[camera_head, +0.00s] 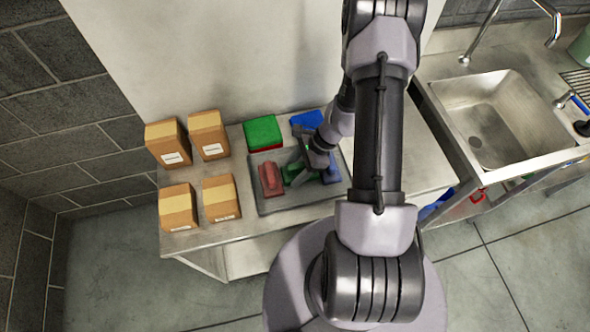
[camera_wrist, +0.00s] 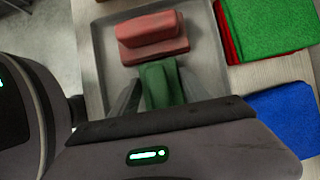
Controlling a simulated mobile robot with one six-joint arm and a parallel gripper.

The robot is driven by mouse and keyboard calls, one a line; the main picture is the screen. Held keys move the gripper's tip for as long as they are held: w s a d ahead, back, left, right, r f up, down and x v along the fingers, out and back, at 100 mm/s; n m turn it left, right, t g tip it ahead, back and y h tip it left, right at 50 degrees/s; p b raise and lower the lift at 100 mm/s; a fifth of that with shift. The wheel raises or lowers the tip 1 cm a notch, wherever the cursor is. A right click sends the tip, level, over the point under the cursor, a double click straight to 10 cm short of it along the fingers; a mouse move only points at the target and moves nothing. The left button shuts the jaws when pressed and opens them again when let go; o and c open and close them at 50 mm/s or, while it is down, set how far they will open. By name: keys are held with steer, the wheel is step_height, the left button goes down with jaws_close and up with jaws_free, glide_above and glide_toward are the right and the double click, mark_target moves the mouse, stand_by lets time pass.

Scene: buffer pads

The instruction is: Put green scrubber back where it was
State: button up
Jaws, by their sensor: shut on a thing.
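The green scrubber (camera_wrist: 160,84) is between the two fingers of my gripper (camera_wrist: 158,92) in the wrist view, and the fingers are shut on it. In the head view the green scrubber (camera_head: 298,174) shows at my gripper (camera_head: 300,172), over the middle of the grey tray (camera_head: 275,208). I cannot tell whether the scrubber touches the tray floor. A red scrubber (camera_head: 270,178) lies in the tray to its left, and also shows in the wrist view (camera_wrist: 153,35). A blue scrubber (camera_head: 331,175) lies at the tray's right, partly hidden by my arm.
A green pad (camera_head: 263,131) on a red one lies behind the tray, with a blue pad (camera_head: 306,120) to its right. Several cardboard boxes (camera_head: 178,208) stand left of the tray. A sink (camera_head: 495,125) is at the right. A wall rises behind the table.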

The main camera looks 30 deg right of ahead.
steer(key=shift+f, duration=0.1)
steer(key=o, duration=1.7)
steer(key=shift+c, duration=0.2)
